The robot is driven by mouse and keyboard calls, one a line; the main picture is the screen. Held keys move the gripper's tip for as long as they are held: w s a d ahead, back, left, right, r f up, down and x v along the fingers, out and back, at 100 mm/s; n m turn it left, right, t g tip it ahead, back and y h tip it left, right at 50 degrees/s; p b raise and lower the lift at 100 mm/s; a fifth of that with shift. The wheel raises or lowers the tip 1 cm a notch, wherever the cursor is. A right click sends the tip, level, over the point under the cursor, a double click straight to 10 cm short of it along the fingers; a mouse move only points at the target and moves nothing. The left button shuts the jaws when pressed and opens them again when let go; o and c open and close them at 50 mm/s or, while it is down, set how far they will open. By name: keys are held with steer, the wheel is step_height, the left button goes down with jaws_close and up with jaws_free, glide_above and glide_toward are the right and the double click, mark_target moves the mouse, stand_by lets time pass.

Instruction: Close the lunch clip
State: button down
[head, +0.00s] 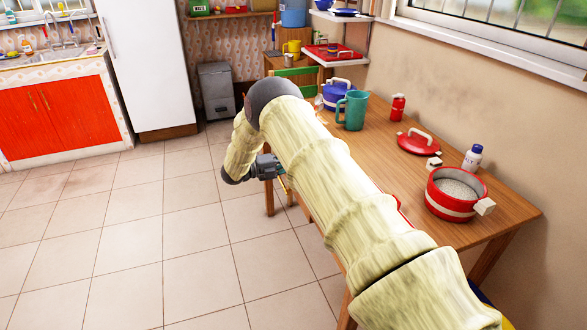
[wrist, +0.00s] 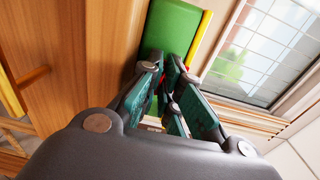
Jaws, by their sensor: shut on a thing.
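My gripper (head: 268,168) is beside the wooden table's left edge in the head view, partly behind my forearm. In the wrist view, its green-padded fingers (wrist: 176,98) are closed in on something. Only a small red bit shows between them, so I cannot tell whether it is the lunch clip. No lunch box or clip can be made out clearly in either view. A strip of red edge (head: 404,211) shows at the table beside my arm, most of it hidden.
A green panel (wrist: 172,30) lies beyond the fingers. Floor at left is clear.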

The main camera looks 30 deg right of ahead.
steer(key=shift+f+h, duration=0.1)
steer(key=shift+h, duration=0.2)
steer(key=c, duration=1.6)
jaws_free()
steer(key=shift+s, duration=0.1)
